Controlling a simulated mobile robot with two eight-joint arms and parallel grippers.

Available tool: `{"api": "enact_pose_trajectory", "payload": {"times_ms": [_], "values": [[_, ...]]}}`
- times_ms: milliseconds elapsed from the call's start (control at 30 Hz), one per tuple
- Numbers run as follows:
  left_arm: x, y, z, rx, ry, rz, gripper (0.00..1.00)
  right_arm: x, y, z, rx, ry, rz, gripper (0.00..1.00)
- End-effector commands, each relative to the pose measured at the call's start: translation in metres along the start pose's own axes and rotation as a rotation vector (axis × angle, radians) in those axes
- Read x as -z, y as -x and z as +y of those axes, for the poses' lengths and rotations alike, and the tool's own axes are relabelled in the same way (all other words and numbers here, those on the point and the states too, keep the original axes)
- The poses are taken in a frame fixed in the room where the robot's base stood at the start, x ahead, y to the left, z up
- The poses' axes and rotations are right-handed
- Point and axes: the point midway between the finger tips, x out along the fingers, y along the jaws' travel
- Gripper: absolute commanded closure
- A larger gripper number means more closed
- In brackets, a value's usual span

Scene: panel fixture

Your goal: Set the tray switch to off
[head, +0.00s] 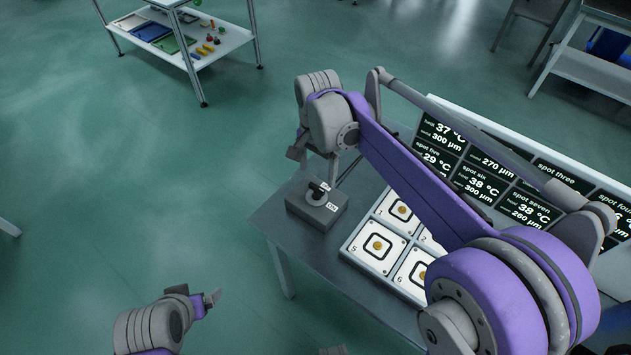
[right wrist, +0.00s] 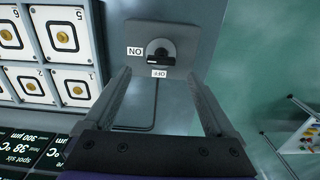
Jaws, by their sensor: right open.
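The switch box (head: 304,212) is grey and sits at the near left corner of the table, with a dark knob (head: 318,190) on top. In the right wrist view the knob (right wrist: 160,60) has a dark bar lying crosswise, beside an ON label (right wrist: 134,51) at its left and an OFF label (right wrist: 158,73) below it. I cannot tell surely which label the bar points to. My right gripper (head: 316,165) is open above the box; its fingers (right wrist: 159,76) straddle the knob in the wrist view, apart from it. My left gripper (head: 208,303) is low at left, away from the table.
A white tray (head: 351,247) of numbered square spots lies beside the box, partly hidden by my right arm. A display panel (head: 470,125) stands behind it. A cable runs from the box. A shelf cart (head: 222,42) stands far off; open floor lies left of the table.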

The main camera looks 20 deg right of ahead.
Motion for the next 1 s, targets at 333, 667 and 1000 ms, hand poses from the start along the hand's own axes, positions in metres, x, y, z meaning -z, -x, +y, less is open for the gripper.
{"api": "enact_pose_trajectory", "payload": {"times_ms": [333, 667, 1000], "values": [[-0.003, -0.003, 0.000, 0.000, 0.000, -0.002, 0.10, 0.000, -0.052, 0.000, 0.001, 0.001, 0.000, 0.10], [-0.003, -0.003, 0.000, 0.000, 0.000, -0.002, 0.10, 0.000, -0.058, 0.000, 0.001, 0.001, 0.001, 0.10], [-0.003, -0.003, 0.000, 0.000, 0.000, -0.002, 0.10, 0.000, -0.058, 0.000, 0.001, 0.001, 0.000, 0.62]]}}
